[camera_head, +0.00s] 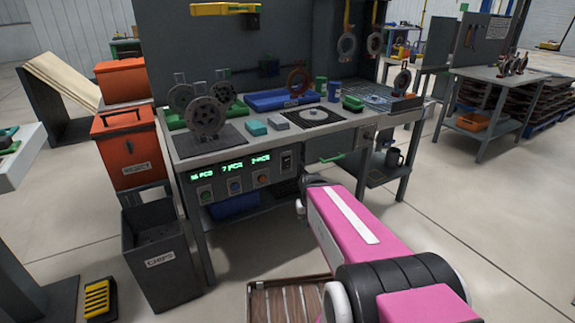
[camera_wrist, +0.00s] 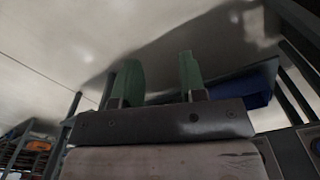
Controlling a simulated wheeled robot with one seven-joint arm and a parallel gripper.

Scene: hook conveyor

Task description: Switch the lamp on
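No part in view can be told as the lamp for certain. A dark switch box (camera_head: 286,161) sits on the front panel of the workbench (camera_head: 215,146), right of several round buttons and green lit displays. Its setting is too small to read. My gripper (camera_wrist: 160,74) shows in the wrist view with two green fingers standing well apart and nothing between them. In the head view my pink arm reaches toward the bench front, and its end is in front of and below the bench edge, right of the switch box. The fingers are not clear there.
The bench top holds several discs, a blue tray (camera_head: 283,99) and small boxes. An orange bin (camera_head: 127,146) and a chips bin (camera_head: 160,256) stand left. A slatted wooden piece (camera_head: 287,299) lies low in front.

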